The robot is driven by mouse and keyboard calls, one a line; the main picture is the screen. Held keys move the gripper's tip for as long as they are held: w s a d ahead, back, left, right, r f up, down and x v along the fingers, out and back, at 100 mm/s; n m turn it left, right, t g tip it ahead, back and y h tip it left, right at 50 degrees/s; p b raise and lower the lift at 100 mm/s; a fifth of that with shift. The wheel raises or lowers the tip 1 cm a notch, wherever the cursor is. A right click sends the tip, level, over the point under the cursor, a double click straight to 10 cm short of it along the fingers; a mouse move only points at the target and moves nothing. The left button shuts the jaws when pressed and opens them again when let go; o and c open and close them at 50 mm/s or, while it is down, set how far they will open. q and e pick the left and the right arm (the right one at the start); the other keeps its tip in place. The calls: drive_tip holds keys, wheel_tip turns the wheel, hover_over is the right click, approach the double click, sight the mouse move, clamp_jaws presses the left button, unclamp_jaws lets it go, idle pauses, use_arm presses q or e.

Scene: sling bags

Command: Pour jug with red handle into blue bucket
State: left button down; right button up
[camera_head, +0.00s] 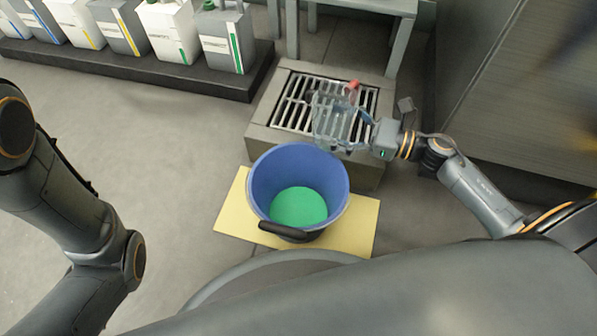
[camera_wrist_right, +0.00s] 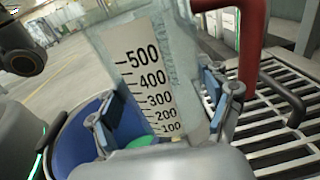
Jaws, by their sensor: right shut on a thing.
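The clear jug (camera_head: 330,118) is held above the front of the metal grate, just behind the blue bucket. Its red handle (camera_head: 353,88) points to the back. In the right wrist view the jug (camera_wrist_right: 185,65) shows a pale scale marked 100 to 500, with the red handle (camera_wrist_right: 252,40) at right. It looks close to upright; I cannot tell its contents. My right gripper (camera_head: 372,138) is shut on the jug's body. The blue bucket (camera_head: 262,180) stands open with green liquid (camera_head: 299,208) at its bottom. My left gripper is out of view; only its arm shows.
The bucket stands on a yellow mat (camera_head: 362,225). Behind it is a raised block with a metal grate (camera_head: 293,112), where a dark curved handle-like piece (camera_wrist_right: 283,92) shows. Several white and grey canisters (camera_head: 225,40) line a dark plinth at the back left. The left floor is clear.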

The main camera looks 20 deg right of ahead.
drive_tip(key=shift+r, duration=0.15)
drive_tip(key=shift+r+p, duration=1.3)
drive_tip(key=shift+r, duration=0.15)
drive_tip(key=shift+f, duration=0.1)
